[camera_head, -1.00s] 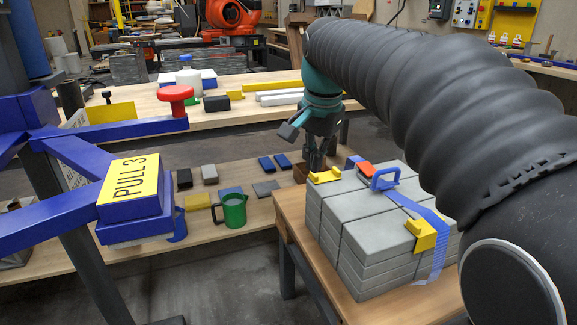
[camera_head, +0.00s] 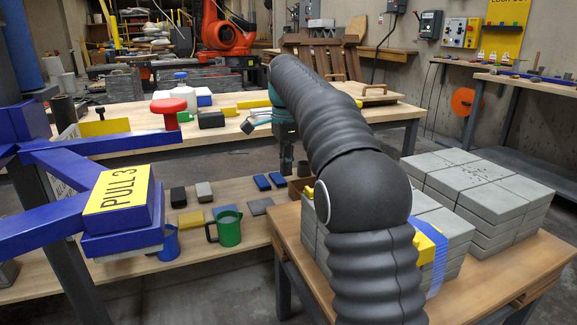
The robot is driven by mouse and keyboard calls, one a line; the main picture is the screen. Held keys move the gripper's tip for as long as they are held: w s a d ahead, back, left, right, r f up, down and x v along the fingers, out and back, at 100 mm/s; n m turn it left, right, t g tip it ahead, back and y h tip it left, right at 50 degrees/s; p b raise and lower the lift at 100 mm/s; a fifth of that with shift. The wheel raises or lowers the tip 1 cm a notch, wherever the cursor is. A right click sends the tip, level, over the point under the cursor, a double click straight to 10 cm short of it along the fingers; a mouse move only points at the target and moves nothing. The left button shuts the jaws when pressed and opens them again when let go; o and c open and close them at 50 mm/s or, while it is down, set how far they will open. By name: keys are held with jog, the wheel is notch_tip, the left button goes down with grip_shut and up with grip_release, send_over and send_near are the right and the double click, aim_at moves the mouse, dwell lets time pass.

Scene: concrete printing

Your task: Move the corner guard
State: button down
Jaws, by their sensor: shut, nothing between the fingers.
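Two yellow corner guards are on a strapped stack of grey blocks (camera_head: 440,225). One corner guard (camera_head: 428,243) sits at the stack's front right edge under the blue strap (camera_head: 440,262). The other corner guard (camera_head: 309,192) shows only as a small yellow bit at the far left edge, mostly hidden by my arm. My gripper (camera_head: 286,168) points down beyond the far left corner of the stack, apart from that guard in the picture. Its fingers are shut and empty, small and dark in this view. The middle of the stack is hidden behind my arm.
The stack stands on a wooden table (camera_head: 292,236), with another grey block stack (camera_head: 480,185) to its right. A low bench (camera_head: 120,215) at the left holds a green jug (camera_head: 229,228) and small blocks. A blue frame with a "PULL 3" sign (camera_head: 117,190) stands at left.

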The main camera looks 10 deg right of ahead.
jog(key=d+f+b, duration=0.1)
jog(key=d+f, duration=0.3)
jog(key=f, duration=0.2)
jog(key=shift+w+f, duration=0.3)
jog(key=shift+w, duration=0.1)
